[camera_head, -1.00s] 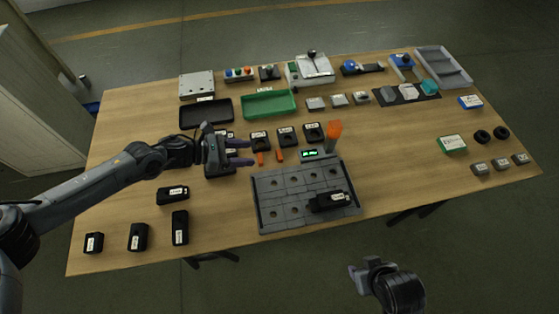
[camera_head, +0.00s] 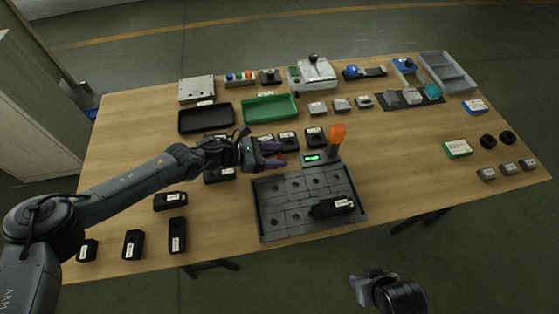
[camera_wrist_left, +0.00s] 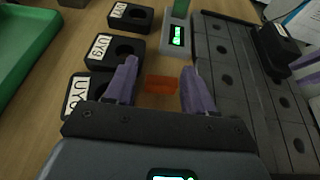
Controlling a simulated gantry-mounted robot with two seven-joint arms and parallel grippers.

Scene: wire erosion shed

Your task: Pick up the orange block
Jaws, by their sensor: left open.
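The orange block (camera_wrist_left: 160,85) lies on the wooden table in the left wrist view. It sits between and just past the spread fingers of my left gripper (camera_wrist_left: 159,78), apart from both. In the head view my left gripper (camera_head: 275,155) is low over the table, left of the small display unit. It is open and empty, and its purple fingers mostly hide the block there. My right gripper (camera_head: 365,284) is off the table's front edge at the bottom; its jaw state is unclear.
Black labelled blocks with holes (camera_wrist_left: 115,50) stand close left of the block. A display unit (camera_head: 318,158) and a grey gridded tray (camera_head: 262,223) holding a black block are on the right. An orange-topped post (camera_head: 337,133) rises behind. A green tray (camera_head: 270,107) lies further back.

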